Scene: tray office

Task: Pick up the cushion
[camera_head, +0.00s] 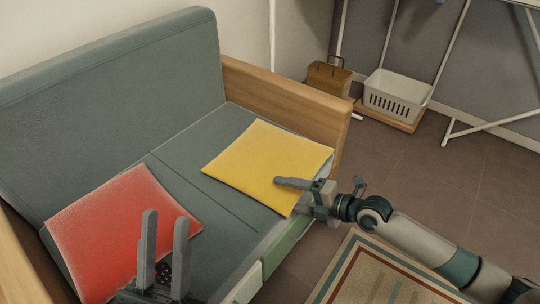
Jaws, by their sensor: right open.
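A yellow cushion (265,160) lies flat on the seat of the grey-green sofa (135,85), near its right wooden armrest. A red cushion (105,225) lies on the seat at the left. My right gripper (288,190) is open at the yellow cushion's front right edge. One finger reaches over the cushion's top near that edge; the other finger is not clearly visible, and I cannot tell whether it touches. My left gripper (166,222) is open and empty, fingers pointing up in the picture, in front of the red cushion and partly covering it.
The wooden armrest (285,100) rises behind and right of the yellow cushion. A white basket (396,95) and a brown box (328,80) stand by the back wall. A striped rug (375,275) lies on the floor at the front.

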